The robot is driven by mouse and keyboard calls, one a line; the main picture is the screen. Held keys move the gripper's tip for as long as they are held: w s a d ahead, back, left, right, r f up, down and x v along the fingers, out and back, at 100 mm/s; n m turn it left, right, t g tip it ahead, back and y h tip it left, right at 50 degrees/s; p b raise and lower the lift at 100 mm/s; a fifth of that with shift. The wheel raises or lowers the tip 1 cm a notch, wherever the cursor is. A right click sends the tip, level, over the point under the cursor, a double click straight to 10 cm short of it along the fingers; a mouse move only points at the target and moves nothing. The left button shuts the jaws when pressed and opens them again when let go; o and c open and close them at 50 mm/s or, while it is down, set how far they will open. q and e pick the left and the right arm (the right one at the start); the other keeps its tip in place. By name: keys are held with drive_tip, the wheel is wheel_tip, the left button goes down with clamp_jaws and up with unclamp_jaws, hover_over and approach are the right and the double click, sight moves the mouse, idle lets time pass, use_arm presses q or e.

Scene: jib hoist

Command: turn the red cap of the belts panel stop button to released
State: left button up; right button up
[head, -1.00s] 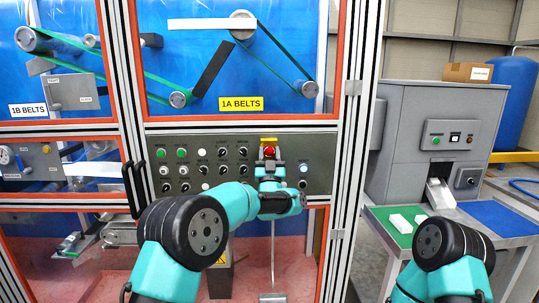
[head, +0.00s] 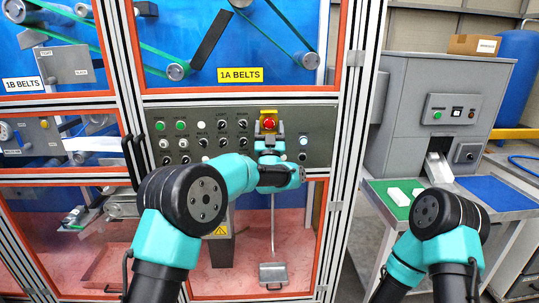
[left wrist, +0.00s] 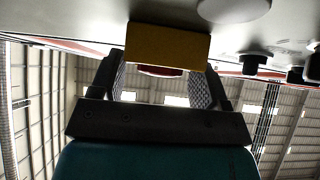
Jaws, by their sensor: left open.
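The red cap (head: 269,124) of the stop button sits on a yellow backing (head: 268,114) at the top of the dark control panel (head: 320,122), below the 1A BELTS label. My left gripper (head: 268,136) is just in front of and below the cap, reaching up to it. In the left wrist view my left gripper (left wrist: 160,84) is open, with one finger on each side. A sliver of the red cap (left wrist: 160,71) shows between the fingers, below the yellow part (left wrist: 168,45). Contact with the cap cannot be told. My right gripper is out of view.
Black knobs (head: 242,124) and green buttons (head: 180,126) fill the panel to the left. A white-topped button (head: 303,142) is close on the right. An orange-edged cabinet frame (head: 337,60) surrounds the panel. A grey machine (head: 410,100) stands at the right.

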use_arm(q)
drive_tip(key=v, duration=1.6)
drive_tip(key=shift+s+f, duration=0.3)
drive_tip(key=w+a+f+m+g+h, duration=0.1)
drive_tip(key=a+f+g+h, duration=0.15)
drive_tip(key=f, duration=0.55)
drive_tip(key=w+a+f+m+g+h, duration=0.1)
drive_tip(key=a+f+g, duration=0.3)
drive_tip(key=f, duration=0.3)
drive_tip(key=s+a+f+g, duration=0.4)
drive_tip(key=f, duration=0.5)
drive_tip(key=s+a+f+g, duration=0.3)
drive_tip(key=s+f+g, duration=0.1)
drive_tip(key=f, duration=0.4)
drive_tip(key=s+a+f+n+g, duration=0.1)
drive_tip(key=s+a+f+g, duration=0.2)
drive_tip(key=s, duration=0.6)
drive_tip(key=s+a+f+n+g, duration=0.1)
drive_tip(key=s+a+f+g, duration=0.2)
drive_tip(key=s+f, duration=0.4)
drive_tip(key=s+a+f+n+g, duration=0.2)
drive_tip(key=s+f+g, duration=0.3)
drive_tip(key=s, duration=0.7)
drive_tip(key=shift+a+g+h, duration=0.35)
drive_tip(key=shift+a+h, duration=0.1)
drive_tip(key=shift+c, duration=0.2)
